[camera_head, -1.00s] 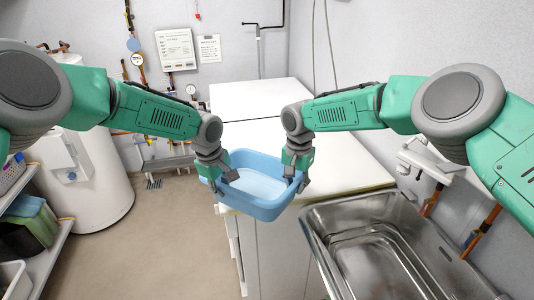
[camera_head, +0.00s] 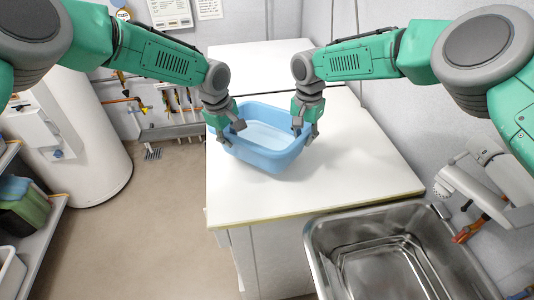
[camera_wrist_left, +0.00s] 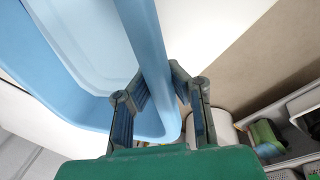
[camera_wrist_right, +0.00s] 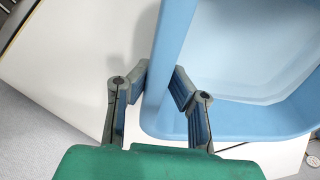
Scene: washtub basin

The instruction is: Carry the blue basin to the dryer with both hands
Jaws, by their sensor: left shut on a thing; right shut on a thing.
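The blue basin (camera_head: 268,154) is a shallow rectangular tub, empty inside, over the white top near its left edge. I cannot tell whether it touches the top. My left gripper (camera_head: 226,132) is shut on the basin's left wall; the left wrist view shows its fingers (camera_wrist_left: 160,88) on both sides of the rim. My right gripper (camera_head: 303,130) is shut on the right wall; the right wrist view shows its fingers (camera_wrist_right: 160,85) around the rim. No thing in view is clearly marked as the dryer; the white-topped unit (camera_head: 350,165) stands under the basin.
A steel sink (camera_head: 390,255) lies at the lower right, in front of the white unit. A second white top (camera_head: 260,55) is behind. A white tank (camera_head: 75,130) and a shelf (camera_head: 45,235) with bins stand at left. The white top right of the basin is clear.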

